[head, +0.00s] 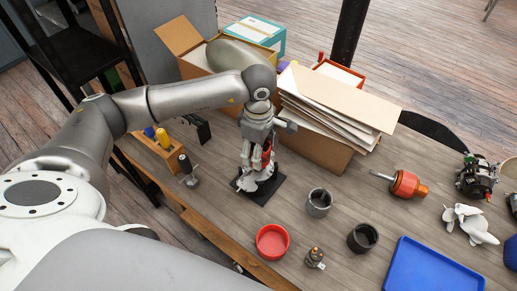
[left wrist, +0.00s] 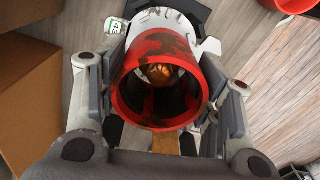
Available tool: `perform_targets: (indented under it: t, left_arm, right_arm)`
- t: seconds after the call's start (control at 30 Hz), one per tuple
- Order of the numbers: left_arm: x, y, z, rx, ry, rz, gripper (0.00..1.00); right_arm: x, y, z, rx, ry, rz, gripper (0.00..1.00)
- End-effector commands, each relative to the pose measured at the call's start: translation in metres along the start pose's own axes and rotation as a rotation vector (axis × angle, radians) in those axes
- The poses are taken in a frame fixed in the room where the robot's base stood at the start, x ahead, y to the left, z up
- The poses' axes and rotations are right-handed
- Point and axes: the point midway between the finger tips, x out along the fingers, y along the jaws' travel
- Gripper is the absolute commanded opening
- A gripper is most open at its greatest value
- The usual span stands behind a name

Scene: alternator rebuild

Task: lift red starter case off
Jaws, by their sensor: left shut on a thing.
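The red starter case (head: 267,156) stands upright between the fingers of my left gripper (head: 256,163), above a black base plate (head: 281,181). In the left wrist view the case (left wrist: 126,98) is a red cylinder with dark smears, seen down its open end. A finger presses on each side of it. A copper-brown part (left wrist: 160,72) shows deep inside the bore. A pale grey housing (left wrist: 182,20) shows beyond the case. The fingers hide much of the case in the head view, and I cannot tell whether it is apart from what is below. My right gripper is not in view.
A box of cardboard sheets (head: 318,150) stands close right of the gripper. A red dish (head: 272,241), a grey cup (head: 318,203), a black cup (head: 362,238) and a small brass-coloured part (head: 314,258) stand in front. A blue tray (head: 430,272) lies front right.

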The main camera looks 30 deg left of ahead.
Motion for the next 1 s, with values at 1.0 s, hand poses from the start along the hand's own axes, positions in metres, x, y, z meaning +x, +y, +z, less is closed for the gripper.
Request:
perform_targets:
  t: [1.0]
  left_arm:
    - [-0.027, 0.001, 0.0, 0.0, -0.001, 0.004, 0.1]
  right_arm:
    - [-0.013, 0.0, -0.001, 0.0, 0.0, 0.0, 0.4]
